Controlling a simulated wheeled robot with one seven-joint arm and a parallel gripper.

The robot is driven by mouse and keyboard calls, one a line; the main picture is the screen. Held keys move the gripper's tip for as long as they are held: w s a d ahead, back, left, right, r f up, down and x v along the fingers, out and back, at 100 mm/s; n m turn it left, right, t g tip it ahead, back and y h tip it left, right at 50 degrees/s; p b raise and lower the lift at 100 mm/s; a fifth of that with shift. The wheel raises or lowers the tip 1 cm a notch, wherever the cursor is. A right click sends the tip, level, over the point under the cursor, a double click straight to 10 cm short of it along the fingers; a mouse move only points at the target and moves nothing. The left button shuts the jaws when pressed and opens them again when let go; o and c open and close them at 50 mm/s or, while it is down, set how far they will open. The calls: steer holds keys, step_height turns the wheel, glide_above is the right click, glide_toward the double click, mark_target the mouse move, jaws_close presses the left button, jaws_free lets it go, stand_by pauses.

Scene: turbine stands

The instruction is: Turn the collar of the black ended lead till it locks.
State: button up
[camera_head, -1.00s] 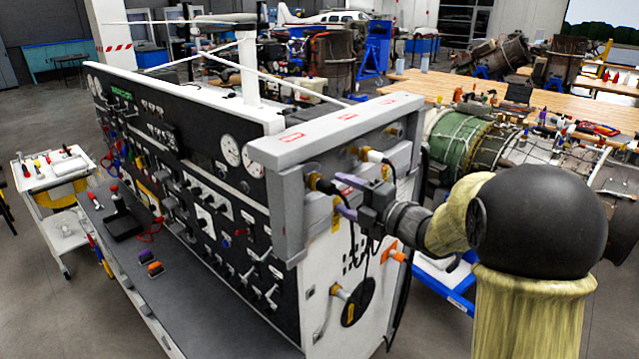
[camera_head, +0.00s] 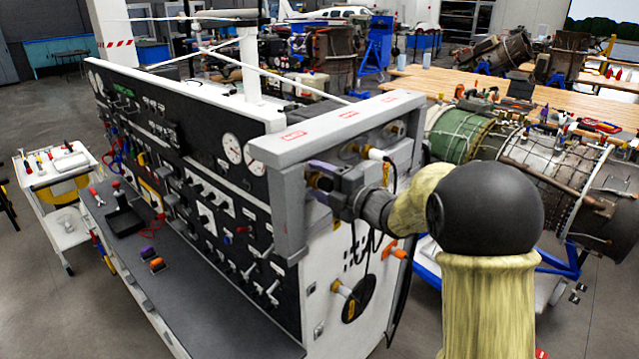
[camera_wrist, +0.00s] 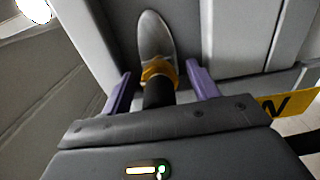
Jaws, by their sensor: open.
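In the wrist view, the black ended lead (camera_wrist: 158,94) runs up between my fingers, with a yellow-orange collar or band (camera_wrist: 158,69) where it meets a rounded grey metal socket (camera_wrist: 156,36). My gripper (camera_wrist: 158,73) is open, with one purple finger on each side of the lead. In the head view, my gripper (camera_head: 319,180) is at the left socket of the grey end frame and mostly hides the black plug.
A white ended lead (camera_head: 376,154) is plugged in to the right on the same frame (camera_head: 292,205). An orange ended lead (camera_head: 398,253) and another socket with a yellow tag (camera_head: 345,291) are lower on the white side panel. Black cables hang below my gripper.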

steer(key=shift+b, duration=0.45)
steer(key=shift+c, duration=0.4)
steer(key=c, duration=1)
steer(key=m+p, duration=0.1)
steer(key=m, duration=0.2)
steer(key=shift+r, duration=0.15)
steer(key=shift+o, duration=0.3)
steer(key=shift+m, duration=0.3)
steer(key=shift+f+b, duration=0.2)
steer(key=shift+b, duration=0.1)
steer(key=shift+w, duration=0.1)
steer(key=shift+d+r, duration=0.1)
